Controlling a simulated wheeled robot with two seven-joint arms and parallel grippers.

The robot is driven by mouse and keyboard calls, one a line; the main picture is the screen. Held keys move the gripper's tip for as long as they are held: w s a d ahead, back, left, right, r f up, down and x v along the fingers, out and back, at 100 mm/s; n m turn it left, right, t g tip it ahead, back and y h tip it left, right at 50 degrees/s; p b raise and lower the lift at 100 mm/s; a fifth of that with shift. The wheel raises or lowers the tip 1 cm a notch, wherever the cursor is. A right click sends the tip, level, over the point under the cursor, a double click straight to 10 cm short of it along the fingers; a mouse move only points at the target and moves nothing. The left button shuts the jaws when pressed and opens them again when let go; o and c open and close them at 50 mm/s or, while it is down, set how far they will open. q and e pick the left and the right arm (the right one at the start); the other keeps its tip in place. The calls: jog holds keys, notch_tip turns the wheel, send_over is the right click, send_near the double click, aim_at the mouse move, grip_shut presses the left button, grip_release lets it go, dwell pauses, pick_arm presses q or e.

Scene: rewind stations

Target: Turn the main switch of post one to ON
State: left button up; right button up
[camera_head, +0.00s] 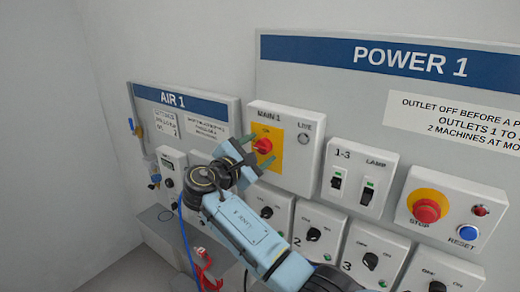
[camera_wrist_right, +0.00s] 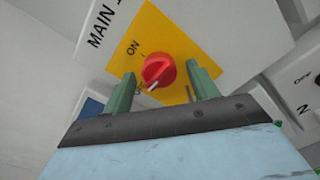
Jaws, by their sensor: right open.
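The red main switch knob (camera_head: 264,146) sits on a yellow plate on the white MAIN 1 box (camera_head: 285,176) of the POWER 1 panel. In the right wrist view the knob (camera_wrist_right: 158,70) has a white mark that points away from the ON label, towards a label partly hidden by a finger. My right gripper (camera_head: 257,152) is open in front of the box. In the right wrist view its two green fingers (camera_wrist_right: 162,76) stand on either side of the knob, apart from it. I cannot tell how far the fingertips are from the plate. My left gripper is not in view.
Right of the box are the 1-3 switches (camera_head: 352,190), a red stop button (camera_head: 427,208) and a blue RESET button (camera_head: 468,232). Several outlet boxes with black knobs lie below, partly behind my arm. The AIR 1 panel (camera_head: 226,107) is at the left.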

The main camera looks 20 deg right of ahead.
jog(key=shift+w+d, duration=0.15)
jog(key=shift+d, duration=0.05)
jog(key=shift+c, duration=1)
jog(key=c, duration=0.8)
